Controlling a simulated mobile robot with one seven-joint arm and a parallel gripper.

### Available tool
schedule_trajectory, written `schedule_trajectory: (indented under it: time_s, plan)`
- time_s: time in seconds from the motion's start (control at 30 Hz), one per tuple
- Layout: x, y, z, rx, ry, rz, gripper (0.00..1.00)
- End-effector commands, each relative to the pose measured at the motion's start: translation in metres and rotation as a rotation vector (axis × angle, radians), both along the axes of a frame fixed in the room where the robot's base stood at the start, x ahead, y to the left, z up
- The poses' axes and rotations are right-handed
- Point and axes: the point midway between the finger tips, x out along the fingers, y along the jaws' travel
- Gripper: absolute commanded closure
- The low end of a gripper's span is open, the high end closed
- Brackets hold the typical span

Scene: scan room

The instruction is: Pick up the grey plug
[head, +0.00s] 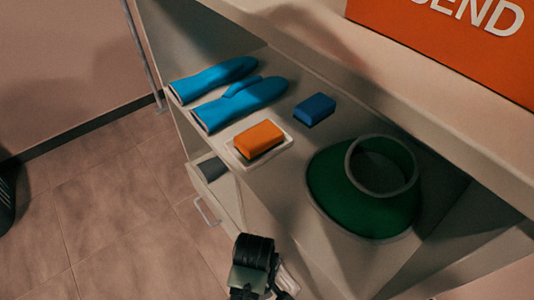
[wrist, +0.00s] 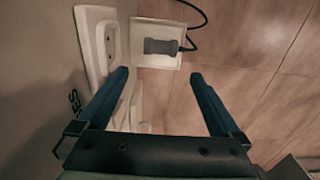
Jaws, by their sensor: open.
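The grey plug (wrist: 160,46) lies in a shallow white square tray or drawer (wrist: 143,32) in the wrist view. A dark cable runs from it past the right rim. My gripper (wrist: 159,74) is open and empty, with its two blue fingers spread either side of the plug's line. The plug appears beyond the fingertips, not between them. In the head view, my gripper (head: 255,262) is at the bottom, seen from behind, and its fingertips are hidden. A grey shape (head: 212,168) in an opening below the shelf may be the plug.
The shelf (head: 262,190) above holds blue gloves (head: 228,92), an orange block (head: 258,139) on a white dish, a blue block (head: 314,109) and a green collar (head: 345,195). A white panel (wrist: 98,45) stands close left of the fingers. Tiled floor is open to the right.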

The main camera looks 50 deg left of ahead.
Motion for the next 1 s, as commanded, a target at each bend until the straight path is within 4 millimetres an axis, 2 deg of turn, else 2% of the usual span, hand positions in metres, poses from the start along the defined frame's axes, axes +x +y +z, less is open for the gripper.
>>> schedule_trajectory:
  time_s: [0.03, 0.1, 0.3, 0.4, 0.7, 1.0]
  plan:
    - [0.000, 0.000, -0.015, -0.001, 0.001, 0.000, 0.00]
    - [-0.001, 0.000, -0.031, -0.002, 0.002, 0.000, 0.00]
    - [0.000, 0.000, -0.068, 0.000, 0.000, 0.000, 0.00]
    - [0.000, 0.000, -0.079, 0.000, 0.000, 0.000, 0.00]
    - [0.000, 0.000, -0.092, 0.001, -0.001, -0.001, 0.00]
    - [0.000, 0.000, -0.137, 0.000, 0.000, 0.000, 0.00]
